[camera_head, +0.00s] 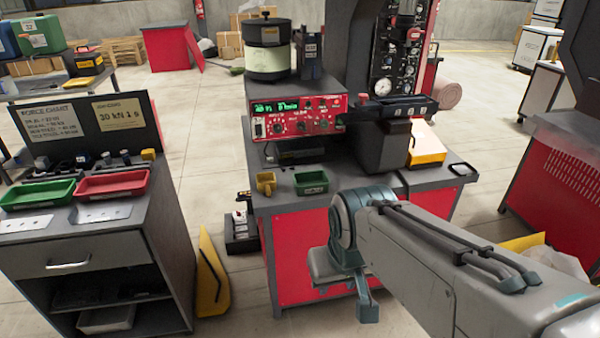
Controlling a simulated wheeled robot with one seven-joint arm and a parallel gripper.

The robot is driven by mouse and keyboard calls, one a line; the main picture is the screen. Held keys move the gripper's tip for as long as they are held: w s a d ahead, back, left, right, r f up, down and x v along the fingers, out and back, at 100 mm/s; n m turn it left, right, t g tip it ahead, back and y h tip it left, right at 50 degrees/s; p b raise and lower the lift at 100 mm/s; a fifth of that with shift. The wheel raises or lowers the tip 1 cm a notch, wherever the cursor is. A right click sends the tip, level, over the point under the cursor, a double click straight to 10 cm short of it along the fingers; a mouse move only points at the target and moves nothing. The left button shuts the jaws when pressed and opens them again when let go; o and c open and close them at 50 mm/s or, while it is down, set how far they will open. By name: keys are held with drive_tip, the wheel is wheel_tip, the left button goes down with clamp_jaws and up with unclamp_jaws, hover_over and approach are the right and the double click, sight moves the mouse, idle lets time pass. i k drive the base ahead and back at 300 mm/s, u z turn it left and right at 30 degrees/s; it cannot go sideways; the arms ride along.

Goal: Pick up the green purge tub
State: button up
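A small green tub (311,183) stands upright on the dark top of the red bench (285,204), near its front edge. It looks like the purge tub. A small yellow cup (266,183) stands just left of it, apart from it. My gripper (345,297) hangs at the end of my arm in front of the bench's red front, below and to the right of the tub in the picture. It does not touch the tub. One finger shows clearly; the other is not clear, so its opening cannot be told.
A red control box (296,124) stands behind the tub, with a bowl feeder (268,60) on top. A dark machine column (384,150) rises to the right. A cabinet at left holds a green tray (38,194) and a red tray (112,184). A yellow panel (212,277) leans beside it.

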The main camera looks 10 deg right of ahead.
sight(309, 182)
drive_tip(key=u, duration=0.25)
drive_tip(key=k, duration=0.35)
drive_tip(key=u, duration=0.7)
drive_tip(key=i, duration=1.6)
drive_tip(key=z, duration=1.55)
drive_tip(key=i, duration=0.65)
drive_tip(key=z, duration=0.6)
